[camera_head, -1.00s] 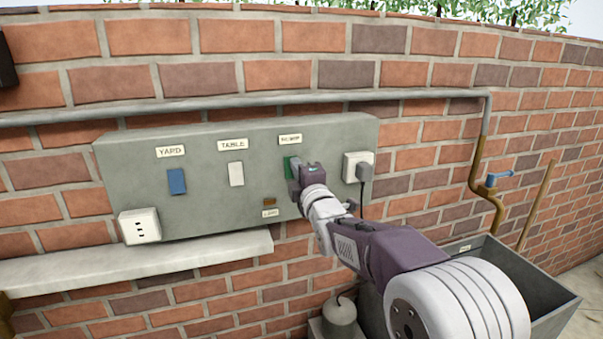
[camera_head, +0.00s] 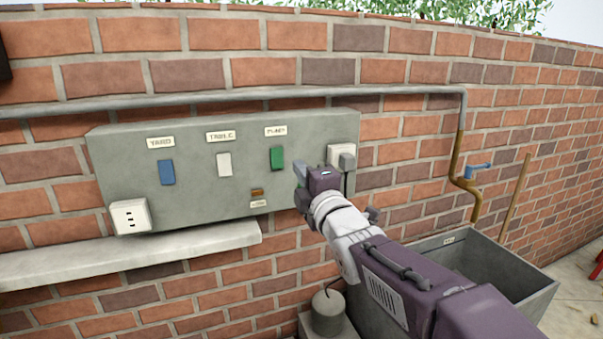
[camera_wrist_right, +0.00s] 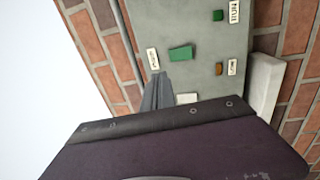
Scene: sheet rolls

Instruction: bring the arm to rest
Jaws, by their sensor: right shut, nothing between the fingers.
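My right gripper (camera_head: 301,184) is shut and empty in the head view, in front of the lower right part of the grey switch panel (camera_head: 205,190). It is below and right of the green switch (camera_head: 277,158), apart from it. The panel also carries a blue switch (camera_head: 167,172) labelled YARD and a white switch (camera_head: 224,164) labelled TABLE. The right wrist view shows the panel (camera_wrist_right: 208,55) turned on its side, with a green switch (camera_wrist_right: 181,53) near the grey fingers. My left gripper is not in view.
A white socket (camera_head: 130,216) is at the panel's lower left, above a pale ledge (camera_head: 130,252). A plug sits in the right socket (camera_head: 338,152). A grey trough (camera_head: 500,268) stands below a pipe with a blue-handled tap (camera_head: 478,169). A grey pump-like object (camera_head: 329,308) is lower down.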

